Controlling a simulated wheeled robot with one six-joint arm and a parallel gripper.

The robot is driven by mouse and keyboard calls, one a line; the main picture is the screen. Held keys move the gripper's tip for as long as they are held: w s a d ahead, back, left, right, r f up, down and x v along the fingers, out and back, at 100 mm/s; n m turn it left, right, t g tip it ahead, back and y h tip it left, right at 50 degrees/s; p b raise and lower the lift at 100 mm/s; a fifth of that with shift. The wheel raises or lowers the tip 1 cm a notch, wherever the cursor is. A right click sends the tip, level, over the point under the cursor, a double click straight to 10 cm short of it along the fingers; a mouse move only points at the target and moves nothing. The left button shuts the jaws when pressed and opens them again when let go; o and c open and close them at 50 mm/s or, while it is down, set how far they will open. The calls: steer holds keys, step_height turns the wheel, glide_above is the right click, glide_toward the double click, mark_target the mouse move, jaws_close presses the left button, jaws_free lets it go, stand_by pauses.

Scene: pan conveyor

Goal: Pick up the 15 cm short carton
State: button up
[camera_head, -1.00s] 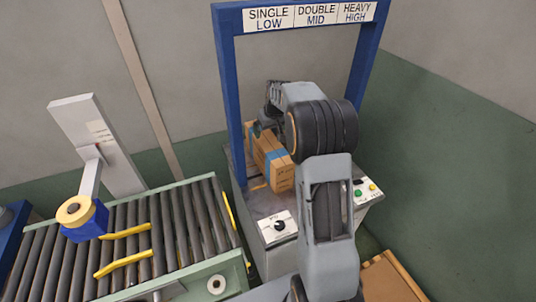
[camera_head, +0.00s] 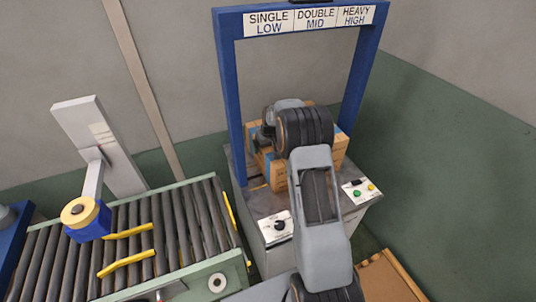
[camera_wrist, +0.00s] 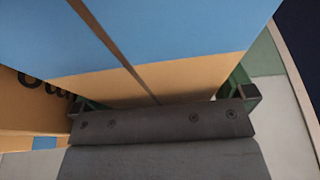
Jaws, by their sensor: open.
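Tan cartons with blue tape stand on the grey machine table under the blue arch in the head view. One carton (camera_head: 278,176) shows below my gripper (camera_head: 262,142), and brown cardboard (camera_head: 341,148) shows right of my wrist. I cannot tell which is the 15 cm short one. In the wrist view a blue-taped carton face (camera_wrist: 190,75) fills the space right in front of my open gripper (camera_wrist: 165,95), its lower edge between the fingers. Another carton (camera_wrist: 30,105) with black lettering is at the left. The fingertips are largely hidden.
The blue arch (camera_head: 230,100) rises around the table (camera_head: 262,203), with a post on each side of my arm. A control panel with buttons (camera_head: 358,190) and a dial (camera_head: 279,226) sit at the front. A roller conveyor (camera_head: 180,230) with yellow guides is at the left.

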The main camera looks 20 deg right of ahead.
steer(key=shift+c, duration=0.3)
steer(key=c, duration=1.5)
